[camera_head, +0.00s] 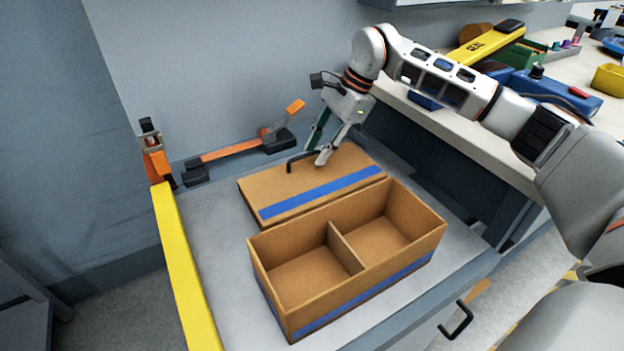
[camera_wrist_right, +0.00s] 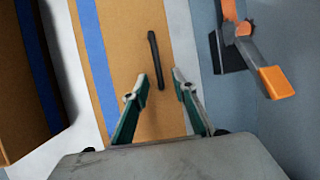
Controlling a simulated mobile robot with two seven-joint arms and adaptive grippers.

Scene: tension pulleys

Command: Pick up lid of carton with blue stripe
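The carton lid (camera_head: 260,189) is a flat brown panel with a blue stripe and a black handle (camera_head: 303,160). It lies behind the open carton (camera_head: 283,258), which has two empty compartments and a blue stripe low on its side. My right gripper (camera_head: 318,152) is over the lid by the handle. In the right wrist view the right gripper (camera_wrist_right: 156,90) is open, its two fingers apart on either side of the near end of the handle (camera_wrist_right: 153,52). I cannot tell the exact height of the fingertips above the lid. My left gripper is not in view.
The grey table (camera_head: 215,245) has a yellow edge (camera_head: 185,275) at left. An orange-and-black clamp (camera_head: 235,150) stands behind the lid. A white bench (camera_head: 450,130) at right holds a yellow tool (camera_head: 486,43), a blue tool (camera_head: 550,88) and a yellow bin (camera_head: 609,79).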

